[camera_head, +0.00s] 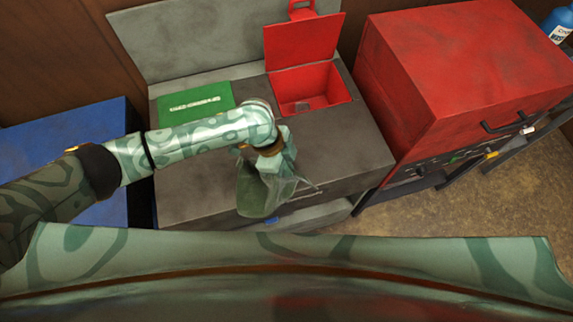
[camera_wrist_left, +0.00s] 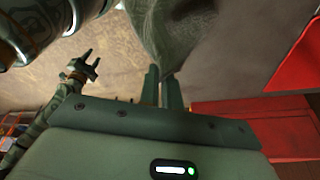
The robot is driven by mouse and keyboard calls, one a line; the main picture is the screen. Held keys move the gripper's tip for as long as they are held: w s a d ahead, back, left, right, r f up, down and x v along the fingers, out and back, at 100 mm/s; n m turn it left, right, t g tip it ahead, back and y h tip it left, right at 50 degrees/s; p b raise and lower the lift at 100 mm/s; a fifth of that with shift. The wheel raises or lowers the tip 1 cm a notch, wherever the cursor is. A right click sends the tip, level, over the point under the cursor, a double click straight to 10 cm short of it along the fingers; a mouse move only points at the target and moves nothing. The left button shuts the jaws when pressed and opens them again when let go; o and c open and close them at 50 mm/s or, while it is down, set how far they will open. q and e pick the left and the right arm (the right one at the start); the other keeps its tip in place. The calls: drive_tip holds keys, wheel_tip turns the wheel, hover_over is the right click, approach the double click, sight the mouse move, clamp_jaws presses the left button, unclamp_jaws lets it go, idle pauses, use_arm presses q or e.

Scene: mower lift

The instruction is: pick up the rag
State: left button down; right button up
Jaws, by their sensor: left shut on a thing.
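The rag (camera_head: 258,190) is a grey-green cloth that hangs down in folds in the head view. My left gripper (camera_head: 275,165) is shut on its upper part, in front of the grey cabinet's front edge. In the left wrist view, the rag (camera_wrist_left: 172,30) spreads beyond the two close fingers of my left gripper (camera_wrist_left: 163,88). My right gripper (camera_wrist_left: 86,66) shows at the left of the left wrist view, with its fingers apart and nothing between them. It does not show in the head view.
The grey cabinet (camera_head: 345,135) carries a green box (camera_head: 195,102) and an open red bin (camera_head: 313,88). A red tool cabinet (camera_head: 450,75) stands at the right. A blue surface (camera_head: 75,135) is at the left. Brown floor (camera_head: 470,205) is clear at the lower right.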

wheel_tip(320, 180, up, 9)
drive_tip(key=p, duration=0.9)
drive_tip(key=shift+w+d, duration=0.15)
drive_tip(key=shift+w, duration=0.05)
